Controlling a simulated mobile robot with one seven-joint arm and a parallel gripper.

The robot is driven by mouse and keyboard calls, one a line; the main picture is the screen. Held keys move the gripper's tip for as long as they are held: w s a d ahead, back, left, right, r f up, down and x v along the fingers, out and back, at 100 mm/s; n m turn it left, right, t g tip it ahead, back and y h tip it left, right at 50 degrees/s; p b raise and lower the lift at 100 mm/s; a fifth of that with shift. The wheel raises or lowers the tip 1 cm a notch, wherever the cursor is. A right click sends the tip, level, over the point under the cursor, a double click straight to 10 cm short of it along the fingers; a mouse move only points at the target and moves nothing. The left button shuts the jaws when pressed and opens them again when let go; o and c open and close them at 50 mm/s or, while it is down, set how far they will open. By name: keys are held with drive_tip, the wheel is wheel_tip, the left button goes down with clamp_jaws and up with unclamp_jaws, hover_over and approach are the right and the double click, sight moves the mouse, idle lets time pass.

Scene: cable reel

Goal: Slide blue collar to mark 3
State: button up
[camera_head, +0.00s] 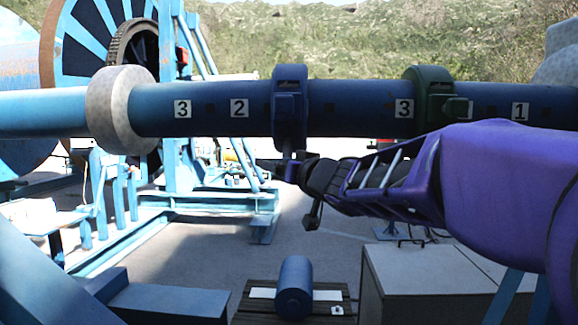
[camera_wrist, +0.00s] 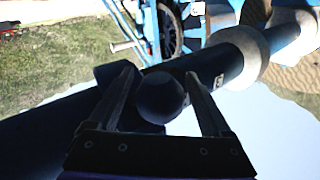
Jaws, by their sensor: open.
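The blue collar (camera_head: 290,105) is around the horizontal blue bar (camera_head: 345,105), right of the label 2 (camera_head: 239,107). One label 3 (camera_head: 182,108) is farther left, beside the pale stone ring (camera_head: 122,110); another label 3 (camera_head: 404,108) is just left of the green collar (camera_head: 430,92). My gripper (camera_head: 295,172) is just below the blue collar, at its lower end. In the wrist view my open fingers (camera_wrist: 160,74) stand either side of a dark round knob (camera_wrist: 161,98) on the collar. Whether they touch it I cannot tell.
A label 1 (camera_head: 520,111) is right of the green collar. Between the blue collar and the pale ring the bar is clear. Below are a blue cylinder (camera_head: 294,287) on a pallet and a grey box (camera_head: 430,285). A large reel (camera_head: 95,35) stands behind left.

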idle(0.3)
clamp_jaws()
idle(0.3)
